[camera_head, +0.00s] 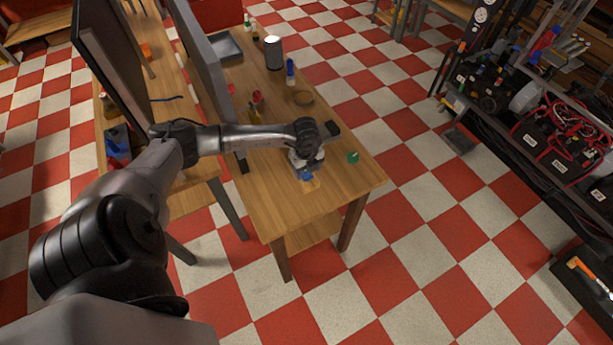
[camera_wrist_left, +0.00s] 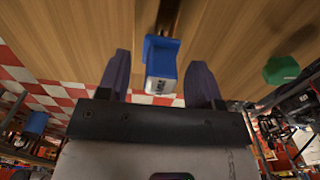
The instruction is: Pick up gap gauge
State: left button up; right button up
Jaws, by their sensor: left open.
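A small blue block with a white, dark-lettered label (camera_wrist_left: 160,68), which I take to be the gap gauge, is in the left wrist view. A dark brown strip runs from its far end. In the head view its blue part (camera_head: 305,175) shows near the table's front end, just below my left gripper (camera_head: 308,170). My left gripper is open, with one dark finger on each side of the block in the wrist view and visible space at both sides. Whether the fingers are level with it is unclear. My right gripper is out of view.
A green hexagonal piece (camera_head: 353,157) lies right of my gripper and also shows in the wrist view (camera_wrist_left: 281,70).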

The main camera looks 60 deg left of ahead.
pick_arm(q)
jog(key=shift+f, duration=0.6)
jog(key=shift+c, duration=0.4)
jog(key=c, duration=0.9)
